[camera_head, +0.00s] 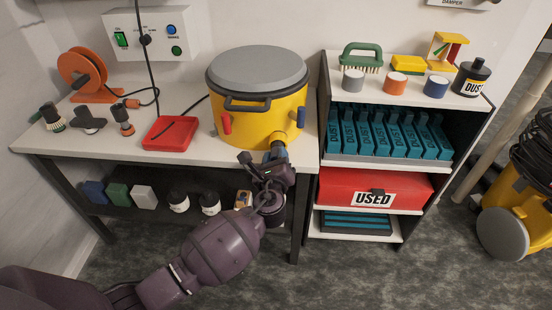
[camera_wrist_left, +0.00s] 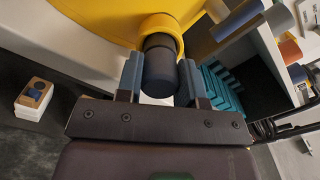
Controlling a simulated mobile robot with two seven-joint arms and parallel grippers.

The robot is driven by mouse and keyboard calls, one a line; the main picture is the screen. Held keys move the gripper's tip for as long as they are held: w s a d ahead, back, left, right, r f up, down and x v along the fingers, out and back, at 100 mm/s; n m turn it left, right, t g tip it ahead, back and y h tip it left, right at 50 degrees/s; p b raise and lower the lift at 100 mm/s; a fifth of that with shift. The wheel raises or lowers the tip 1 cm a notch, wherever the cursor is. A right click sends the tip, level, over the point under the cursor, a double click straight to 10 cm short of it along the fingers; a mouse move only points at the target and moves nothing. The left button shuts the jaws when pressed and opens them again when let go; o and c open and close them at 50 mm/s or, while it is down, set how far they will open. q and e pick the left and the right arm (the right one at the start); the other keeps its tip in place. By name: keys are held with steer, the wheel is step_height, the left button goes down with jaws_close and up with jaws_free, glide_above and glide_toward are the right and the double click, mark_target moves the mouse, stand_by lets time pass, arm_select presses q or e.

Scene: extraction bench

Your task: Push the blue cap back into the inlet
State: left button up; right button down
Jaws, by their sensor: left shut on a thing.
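The yellow drum (camera_head: 258,112) with a grey lid stands on the bench. Its yellow inlet (camera_wrist_left: 158,25) sticks out low on the front side. The dark blue cap (camera_wrist_left: 160,72) sits in line with the inlet, its far end at the inlet's mouth and much of its body outside. How deep it sits cannot be told. My left gripper (camera_head: 273,163) is at the drum's front and shut on the cap, one finger on each side in the left wrist view (camera_wrist_left: 161,80). My right gripper is out of view.
The shelf unit (camera_head: 390,160) stands close right of the drum, with a grey, an orange and a blue-topped piece (camera_head: 437,86) on top. A red tray (camera_head: 171,134) lies left of the drum.

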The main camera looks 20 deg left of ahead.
arm_select(q)
steer(key=shift+w+a, duration=0.15)
steer(key=shift+w, duration=0.45)
steer(key=o, duration=1.1)
steer(key=p+v, duration=0.1)
steer(key=v, duration=0.9)
steer(key=shift+s+p, duration=0.3)
steer(key=shift+s, duration=0.1)
